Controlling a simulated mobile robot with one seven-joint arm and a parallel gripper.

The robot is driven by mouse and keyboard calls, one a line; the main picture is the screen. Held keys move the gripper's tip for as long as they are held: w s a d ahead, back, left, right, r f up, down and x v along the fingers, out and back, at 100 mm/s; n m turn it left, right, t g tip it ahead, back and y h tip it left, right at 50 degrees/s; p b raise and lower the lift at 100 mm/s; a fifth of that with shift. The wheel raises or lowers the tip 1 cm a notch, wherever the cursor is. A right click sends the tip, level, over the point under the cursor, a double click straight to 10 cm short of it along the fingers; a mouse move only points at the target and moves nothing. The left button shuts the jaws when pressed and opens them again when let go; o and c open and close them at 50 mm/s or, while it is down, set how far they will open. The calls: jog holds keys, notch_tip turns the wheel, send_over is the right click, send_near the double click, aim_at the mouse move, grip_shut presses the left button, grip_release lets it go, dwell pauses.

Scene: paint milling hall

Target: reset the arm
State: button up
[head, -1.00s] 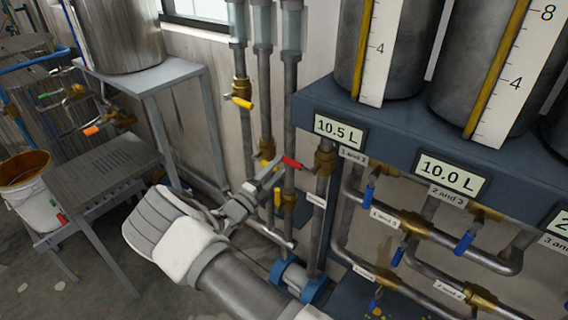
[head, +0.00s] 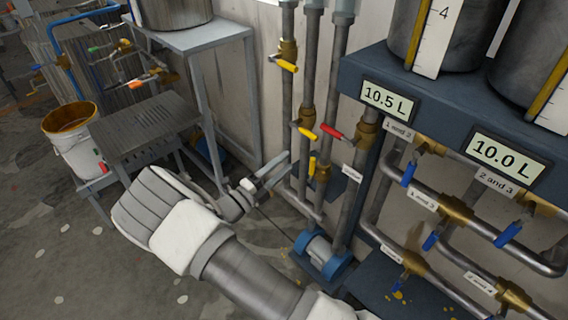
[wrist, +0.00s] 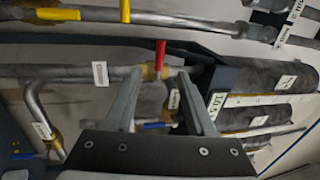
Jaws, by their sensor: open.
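My gripper (head: 266,178) is in the middle of the head view, left of the vertical pipes and apart from them. Its two fingers are spread and nothing is between them. In the wrist view my gripper (wrist: 160,100) shows both fingers apart. The red valve handle (wrist: 160,58) appears just beyond and between the fingertips there. In the head view the red valve handle (head: 331,131) is on a pipe to the right of and above my gripper.
Yellow-handled valves (head: 287,66) sit on the vertical pipes. Tanks stand on a blue shelf (head: 441,103) with displays reading 10.5 L and 10.0 L. A blue pump (head: 322,254) is low beside my arm. A white bucket (head: 76,150) stands left; floor (head: 80,270) there is clear.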

jog(key=s+d+r+m+g+y, duration=0.2)
jog(key=s+d+r+m+g, duration=0.3)
jog(key=d+m+g, duration=0.45)
jog(key=s+d+r+m+g+y, duration=0.2)
jog(key=s+d+r+m+g, duration=0.4)
jog(key=m, duration=0.6)
jog(key=s+r+m+t+y, duration=0.3)
jog(key=s+r+m+y, duration=0.2)
jog(key=s+m, duration=0.3)
jog(key=s+d+r+m+t+y, duration=0.1)
jog(key=s+r+m+t+y, duration=0.3)
jog(key=s+m, duration=0.5)
notch_tip(320, 180, up, 2)
jog(key=m+y, duration=0.1)
jog(key=m, duration=0.5)
jog(key=shift+r+m, duration=0.2)
jog(key=shift+m, duration=0.15)
